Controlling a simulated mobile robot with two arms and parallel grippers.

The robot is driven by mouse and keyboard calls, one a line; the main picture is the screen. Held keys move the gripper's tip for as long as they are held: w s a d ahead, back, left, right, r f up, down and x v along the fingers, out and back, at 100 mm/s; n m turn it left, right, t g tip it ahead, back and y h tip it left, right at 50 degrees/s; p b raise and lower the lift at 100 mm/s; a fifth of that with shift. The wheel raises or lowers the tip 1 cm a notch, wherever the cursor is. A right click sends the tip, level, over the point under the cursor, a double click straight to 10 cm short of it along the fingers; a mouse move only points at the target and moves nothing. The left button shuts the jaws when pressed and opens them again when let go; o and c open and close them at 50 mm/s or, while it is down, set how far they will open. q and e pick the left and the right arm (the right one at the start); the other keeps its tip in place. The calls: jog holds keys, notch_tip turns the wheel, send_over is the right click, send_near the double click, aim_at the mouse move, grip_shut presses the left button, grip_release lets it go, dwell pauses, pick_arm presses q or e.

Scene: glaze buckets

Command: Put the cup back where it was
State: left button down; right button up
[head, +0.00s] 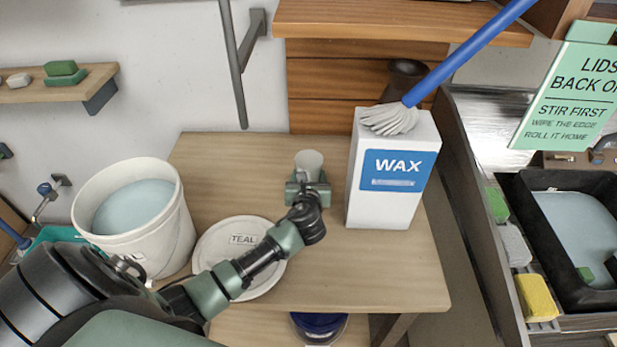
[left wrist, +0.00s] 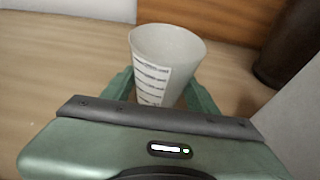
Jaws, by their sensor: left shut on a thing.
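The cup (head: 309,163) is a small, pale measuring cup, upright near the back of the wooden table (head: 390,262), left of the wax box. In the left wrist view the cup (left wrist: 166,62) shows a white label with dark lines. My left gripper (head: 308,186) is shut on the cup, its green fingers (left wrist: 160,92) on either side of it. The cup's lower part is hidden behind the gripper, so I cannot tell whether it touches the table. My right gripper is not in view.
A white WAX box (head: 388,192) with a blue-handled brush (head: 395,118) on top stands just right of the cup. A white bucket of pale blue glaze (head: 150,235) and a lid marked TEAL (head: 225,270) are at the left. The table's front right is clear.

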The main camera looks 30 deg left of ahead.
pick_arm(q)
jog(key=shift+c, duration=2.1)
grip_release()
jog(key=shift+f, duration=0.15)
jog(key=shift+s+r, duration=0.1)
jog(key=shift+r, duration=0.1)
jog(key=v, duration=1.2)
jog(key=shift+f, duration=0.1)
